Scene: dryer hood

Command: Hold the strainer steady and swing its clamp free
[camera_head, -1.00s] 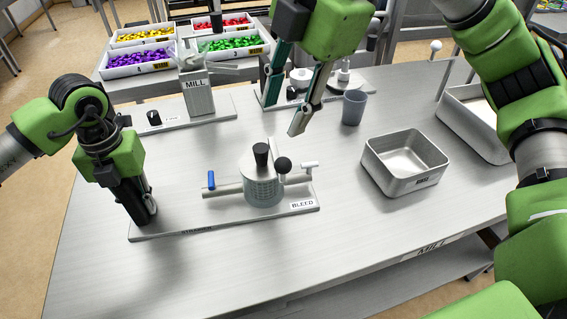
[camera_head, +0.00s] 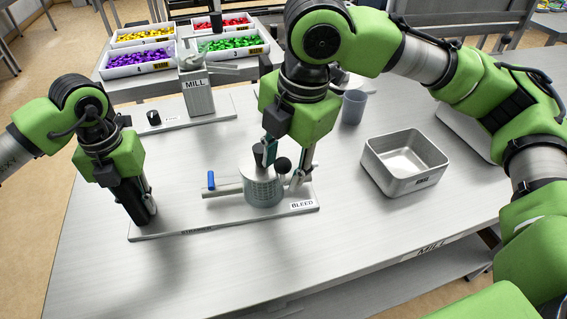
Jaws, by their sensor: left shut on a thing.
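The strainer (camera_head: 262,187) is a grey perforated pot on a flat base plate (camera_head: 170,228) on the table. It has a black knob on top, a blue-tipped handle (camera_head: 211,181) at its left and a black ball (camera_head: 283,165) at its right. A label on the plate reads BLEED. My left gripper (camera_head: 140,212) points down at the plate's left end, shut on a part of the strainer's base that it mostly hides. My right gripper (camera_head: 284,172) is over the strainer's right side, its fingers spread on either side of the black ball. The clamp is partly hidden behind it.
An open metal bin (camera_head: 385,181) stands right of the strainer. A grey-blue cup (camera_head: 353,106) and the MILL device (camera_head: 198,92) are behind. Trays of coloured pieces (camera_head: 136,65) stand at the back left. The table front is clear.

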